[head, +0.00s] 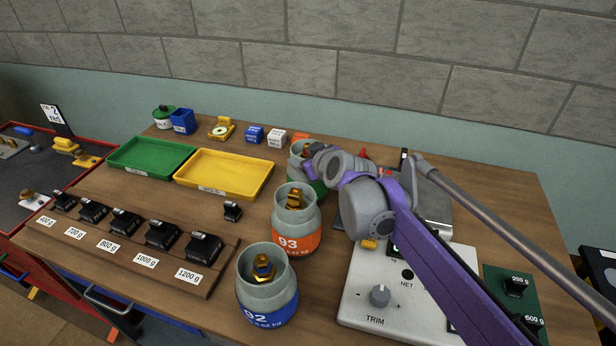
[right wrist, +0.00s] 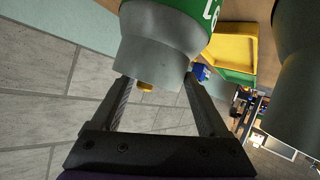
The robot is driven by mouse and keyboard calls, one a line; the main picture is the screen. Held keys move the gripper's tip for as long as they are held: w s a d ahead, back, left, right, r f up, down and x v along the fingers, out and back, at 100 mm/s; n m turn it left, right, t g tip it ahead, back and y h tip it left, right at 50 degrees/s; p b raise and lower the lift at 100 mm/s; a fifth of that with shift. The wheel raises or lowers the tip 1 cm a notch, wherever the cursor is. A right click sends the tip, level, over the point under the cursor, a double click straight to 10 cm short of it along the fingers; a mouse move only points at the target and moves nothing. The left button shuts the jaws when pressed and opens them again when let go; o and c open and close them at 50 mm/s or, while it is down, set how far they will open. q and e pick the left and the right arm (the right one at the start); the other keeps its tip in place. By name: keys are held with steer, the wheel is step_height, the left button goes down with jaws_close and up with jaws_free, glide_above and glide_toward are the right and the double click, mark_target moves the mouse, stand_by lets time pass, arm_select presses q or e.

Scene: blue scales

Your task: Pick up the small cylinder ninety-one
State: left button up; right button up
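A grey cylinder with a green band (head: 318,187) stands at the back of the row on the table, partly hidden by my right arm and the orange cylinder; its number is not readable. My right gripper (head: 308,150) is at its top. In the right wrist view, the green-banded cylinder (right wrist: 152,42) appears upside down, its grey collar between the fingertips of my right gripper (right wrist: 157,82). I cannot tell whether both fingers press on it. Orange cylinder 93 (head: 295,240) and blue cylinder 92 (head: 266,312) stand nearer. My left gripper is out of view.
A scale (head: 365,285) lies under my right arm. Green (head: 150,172) and yellow (head: 190,190) trays are left of the cylinders. A wooden rack (head: 63,237) of black weights lines the front left. A loose black weight (head: 232,211) sits beside cylinder 93.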

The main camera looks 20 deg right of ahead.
jaws_close()
steer(key=shift+a, duration=0.1)
